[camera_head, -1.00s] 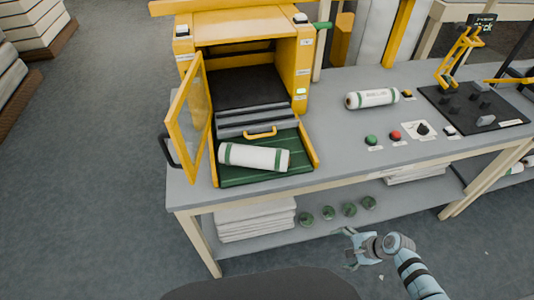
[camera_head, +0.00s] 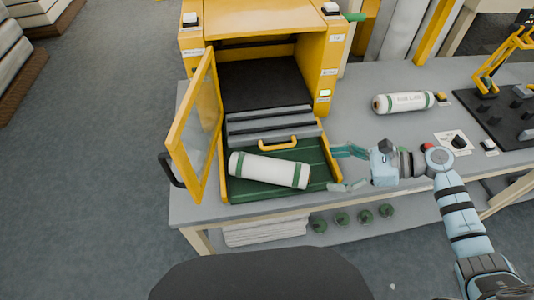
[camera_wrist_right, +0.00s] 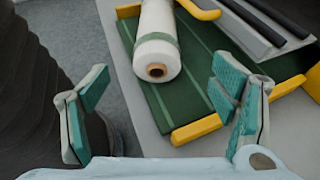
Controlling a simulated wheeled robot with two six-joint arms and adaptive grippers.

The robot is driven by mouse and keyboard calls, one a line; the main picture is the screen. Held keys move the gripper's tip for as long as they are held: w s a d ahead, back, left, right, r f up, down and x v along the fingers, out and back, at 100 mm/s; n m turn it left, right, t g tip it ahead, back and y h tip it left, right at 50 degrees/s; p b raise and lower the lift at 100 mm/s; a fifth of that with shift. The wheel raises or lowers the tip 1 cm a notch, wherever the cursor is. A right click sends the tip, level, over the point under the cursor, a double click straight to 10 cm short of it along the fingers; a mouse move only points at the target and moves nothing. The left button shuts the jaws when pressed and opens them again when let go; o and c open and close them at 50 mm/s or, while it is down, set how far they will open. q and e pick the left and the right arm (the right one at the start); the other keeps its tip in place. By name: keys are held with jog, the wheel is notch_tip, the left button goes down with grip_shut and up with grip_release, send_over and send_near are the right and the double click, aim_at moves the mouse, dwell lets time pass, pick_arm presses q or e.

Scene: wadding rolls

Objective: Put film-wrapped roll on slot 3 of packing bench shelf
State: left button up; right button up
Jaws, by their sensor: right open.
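A white roll (camera_head: 268,170) with green end bands lies slightly tilted across the green tray (camera_head: 240,192) of the yellow machine. It also shows in the right wrist view (camera_wrist_right: 156,45), its brown core end facing me. My right gripper (camera_head: 344,169) is open and empty, just right of the tray, its fingers pointing toward the roll's right end. In the right wrist view the open fingers (camera_wrist_right: 160,108) stand apart, short of the roll. The bench's lower shelf (camera_head: 400,228) is partly visible, with several green round pieces (camera_head: 341,218); slot numbers cannot be read. My left gripper is out of view.
The yellow machine (camera_head: 333,70) has its framed door (camera_head: 195,130) swung open at the left. A second, labelled white roll (camera_head: 403,102) lies on the bench behind my right arm. A red button (camera_head: 427,146) is near my wrist. Folded white stacks (camera_head: 265,234) lie on the lower shelf.

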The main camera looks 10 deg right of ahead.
aim_at(304, 170)
jog(key=shift+w+a+f, duration=0.15)
jog(key=shift+w+a, duration=0.2)
jog(key=shift+a, duration=0.2)
jog(key=shift+w+a+f, duration=0.1)
jog(key=shift+w+a, duration=0.2)
jog(key=shift+a, duration=0.2)
jog(key=x, duration=0.3)
jog(key=s+b+x, duration=0.1)
jog(key=x, duration=0.1)
jog(key=shift+a, duration=0.6)
jog(key=x, duration=0.2)
jog(key=b+x, duration=0.1)
jog(key=x, duration=0.2)
jog(key=shift+w+f, duration=0.25)
jog(key=shift+f, duration=0.15)
jog(key=shift+a+f, duration=0.1)
jog(key=shift+a, duration=0.25)
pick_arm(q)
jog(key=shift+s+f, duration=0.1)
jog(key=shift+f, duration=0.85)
pick_arm(e)
jog(key=c, duration=1.4)
jog(key=shift+c, duration=0.2)
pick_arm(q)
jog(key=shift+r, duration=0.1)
